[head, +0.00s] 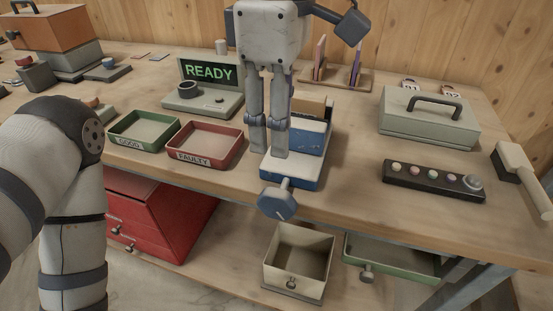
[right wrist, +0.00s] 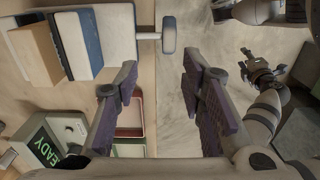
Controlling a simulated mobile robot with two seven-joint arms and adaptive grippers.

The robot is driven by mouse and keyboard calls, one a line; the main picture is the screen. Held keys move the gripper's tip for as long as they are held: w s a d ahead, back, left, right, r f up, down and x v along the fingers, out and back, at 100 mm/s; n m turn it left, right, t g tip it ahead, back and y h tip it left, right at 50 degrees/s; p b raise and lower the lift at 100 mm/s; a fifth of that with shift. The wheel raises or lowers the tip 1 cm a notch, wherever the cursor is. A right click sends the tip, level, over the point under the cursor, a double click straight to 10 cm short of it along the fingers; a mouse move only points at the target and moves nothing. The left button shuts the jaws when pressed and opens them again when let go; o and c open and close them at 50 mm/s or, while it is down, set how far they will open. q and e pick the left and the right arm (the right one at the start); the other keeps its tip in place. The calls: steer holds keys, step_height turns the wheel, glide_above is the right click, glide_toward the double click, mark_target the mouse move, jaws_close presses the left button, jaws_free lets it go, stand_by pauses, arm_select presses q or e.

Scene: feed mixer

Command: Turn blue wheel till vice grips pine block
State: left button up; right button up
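The blue vice (head: 290,172) stands at the bench's front edge, with its blue wheel (head: 277,203) sticking out over the edge. The wheel also shows edge-on in the right wrist view (right wrist: 169,35). A tan block, seemingly the pine block (head: 313,106), sits at the back of the vice; whether the jaws touch it is unclear. My right gripper (head: 267,153) points down over the vice, in front of its left side. Its fingers are apart and empty in the right wrist view (right wrist: 163,100). My left gripper, apparently (right wrist: 262,74), is small there, over the floor.
A green tray (head: 112,141) and a red tray (head: 174,155) lie left of the vice, before a READY display (head: 209,73). A grey-green case (head: 428,140) and a button panel (head: 432,191) stand right. Below the bench are an open bin (head: 269,280) and a green drawer (head: 350,251).

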mark_target(277, 191)
steer(key=s+f, duration=0.1)
steer(key=f, duration=0.2)
steer(key=shift+s, duration=0.4)
step_height(277, 191, down, 9)
steer(key=shift+w+r, duration=0.1)
steer(key=shift+r, duration=0.1)
jaws_close()
